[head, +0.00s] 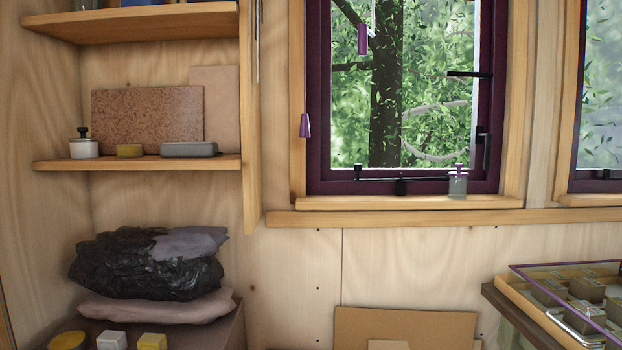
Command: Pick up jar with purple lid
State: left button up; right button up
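A small glass jar with a purple lid (457,184) stands upright on the window sill, near the lower right corner of the window frame. Its body looks grey and see-through, and the lid has a raised knob. Neither of my grippers shows in the head view, so I cannot see where they are relative to the jar.
The wooden sill (380,203) runs below the purple-framed window, with black latch hardware (401,186) left of the jar. Shelves (140,165) with small containers stand left. A glass-lidded case (540,297) holding several containers is at lower right.

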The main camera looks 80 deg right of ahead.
aim_at(457, 180)
jog(key=u, duration=1.05)
jog(key=i, duration=0.8)
jog(key=z, duration=4.7)
jog(key=i, duration=0.5)
jog(key=z, duration=0.05)
